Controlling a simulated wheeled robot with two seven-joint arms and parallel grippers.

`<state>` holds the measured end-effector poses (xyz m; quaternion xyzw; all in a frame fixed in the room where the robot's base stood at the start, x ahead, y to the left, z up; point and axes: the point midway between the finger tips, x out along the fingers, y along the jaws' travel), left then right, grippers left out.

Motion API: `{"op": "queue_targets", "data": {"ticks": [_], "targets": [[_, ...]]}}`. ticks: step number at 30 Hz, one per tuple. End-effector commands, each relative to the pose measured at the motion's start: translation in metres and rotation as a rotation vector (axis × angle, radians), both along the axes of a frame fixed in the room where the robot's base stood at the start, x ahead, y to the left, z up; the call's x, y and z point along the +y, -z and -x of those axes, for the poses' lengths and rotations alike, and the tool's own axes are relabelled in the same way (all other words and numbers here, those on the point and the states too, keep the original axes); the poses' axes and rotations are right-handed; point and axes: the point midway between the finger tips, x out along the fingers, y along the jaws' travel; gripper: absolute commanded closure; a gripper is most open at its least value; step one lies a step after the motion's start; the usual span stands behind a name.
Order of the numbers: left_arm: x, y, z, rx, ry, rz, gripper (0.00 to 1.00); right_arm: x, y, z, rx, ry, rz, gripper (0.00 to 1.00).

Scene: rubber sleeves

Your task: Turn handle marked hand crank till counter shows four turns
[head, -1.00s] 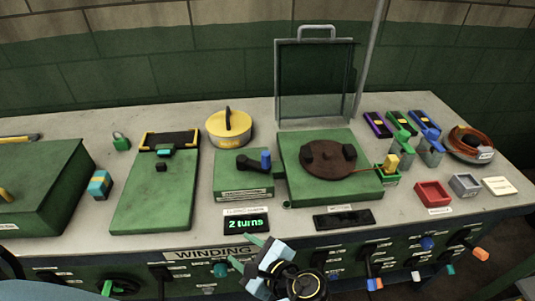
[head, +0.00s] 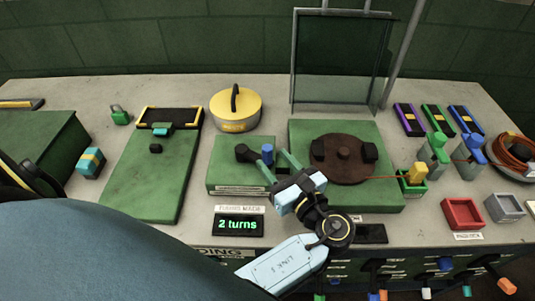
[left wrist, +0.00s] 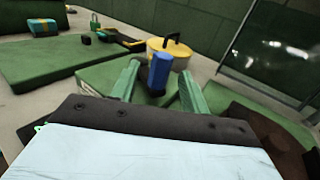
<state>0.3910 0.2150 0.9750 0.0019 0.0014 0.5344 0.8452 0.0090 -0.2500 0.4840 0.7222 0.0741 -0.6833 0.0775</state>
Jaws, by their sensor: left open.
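The hand crank is a black arm (head: 246,155) with an upright blue handle (head: 267,154), on a green box (head: 228,178) whose front label is too small to read. In the left wrist view the blue handle (left wrist: 159,73) stands between the two green fingers, with gaps on both sides. My left gripper (head: 279,165) is open around or just short of the handle; I cannot tell exactly how deep. The counter (head: 239,224) reads "2 turns" in green. My right gripper is not in view.
A dark round turntable (head: 343,154) on a green base stands right of the crank, below an upright framed panel (head: 342,60). A yellow round pot (head: 235,110) stands behind the crank. A green board (head: 150,185) lies to the left.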

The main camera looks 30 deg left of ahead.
Motion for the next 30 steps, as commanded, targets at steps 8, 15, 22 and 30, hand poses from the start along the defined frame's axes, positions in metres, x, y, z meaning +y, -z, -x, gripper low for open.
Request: {"op": "queue_targets", "data": {"ticks": [8,15,22,30], "targets": [[0.033,0.001,-0.016,-0.002,0.001,0.0,0.55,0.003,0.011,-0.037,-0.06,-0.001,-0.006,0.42],[0.037,0.0,-0.018,0.0,0.001,0.001,0.55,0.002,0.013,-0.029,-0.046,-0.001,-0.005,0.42],[0.037,0.0,-0.018,0.0,0.001,0.001,0.68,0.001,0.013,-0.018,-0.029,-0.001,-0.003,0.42],[0.037,0.0,-0.018,0.0,0.001,0.001,1.0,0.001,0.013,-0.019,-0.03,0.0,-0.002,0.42]]}}
